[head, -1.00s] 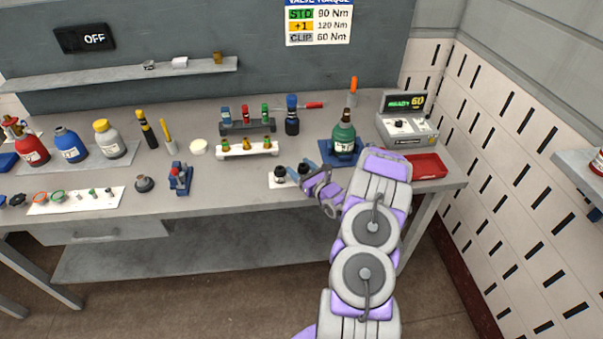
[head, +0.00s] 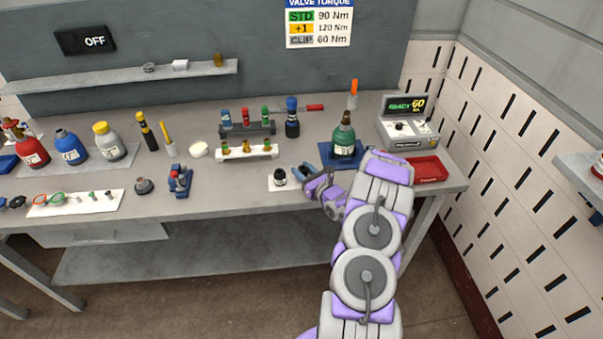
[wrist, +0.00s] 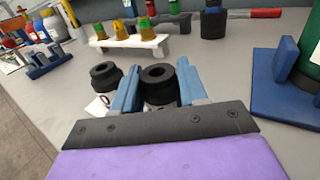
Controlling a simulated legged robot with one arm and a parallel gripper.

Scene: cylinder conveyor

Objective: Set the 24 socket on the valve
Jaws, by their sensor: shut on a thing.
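In the wrist view, my gripper (wrist: 156,88) has its two blue fingers shut on a black ring-shaped socket (wrist: 158,74). A second black socket (wrist: 105,74) stands just left of the fingers, apart from the held one. In the head view, my gripper (head: 302,172) is low over the front of the bench, and the loose socket (head: 280,176) sits on a white card. The held socket is mostly hidden there. No size mark is readable on either. The green cylinder (head: 343,138) stands upright in a blue holder, with a dark brownish valve (head: 346,117) on top, behind my gripper.
A red tray (head: 428,169) and a display unit (head: 408,124) stand right of the cylinder. A white rack (head: 248,154) with small coloured fittings is behind left. A blue-capped tool (head: 292,117) stands farther back. Bare bench lies between the blue clamp (head: 180,181) and the card.

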